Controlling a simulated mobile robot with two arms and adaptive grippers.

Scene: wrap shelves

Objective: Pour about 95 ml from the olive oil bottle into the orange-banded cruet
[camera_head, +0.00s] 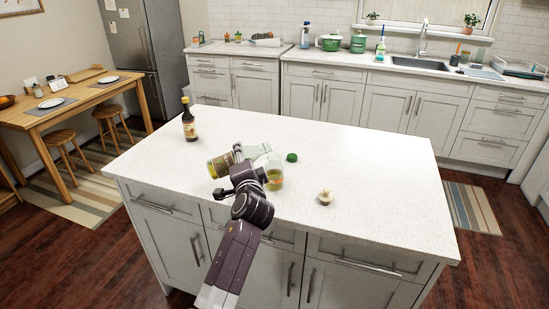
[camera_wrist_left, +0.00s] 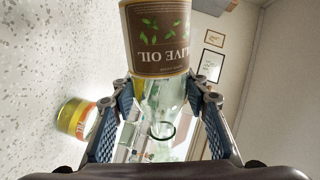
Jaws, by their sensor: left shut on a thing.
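The olive oil bottle (camera_head: 219,165) is tipped far over above the island, its labelled body to the left and its clear upper part to the right. My left gripper (camera_head: 240,164) is shut on it. In the left wrist view the bottle's brown label (camera_wrist_left: 160,50) is upside down and its clear neck lies between the fingers (camera_wrist_left: 160,98). The cruet (camera_head: 274,181) stands upright on the island beside my gripper, with yellow-green liquid low inside. Its orange band (camera_wrist_left: 88,118) shows in the left wrist view. I cannot make out a stream. My right gripper is out of view.
A dark bottle (camera_head: 189,124) stands at the island's left edge. A green cap (camera_head: 292,157) lies behind the cruet, and a small pale object (camera_head: 325,197) sits to its right. The right part of the white island top (camera_head: 390,190) is clear.

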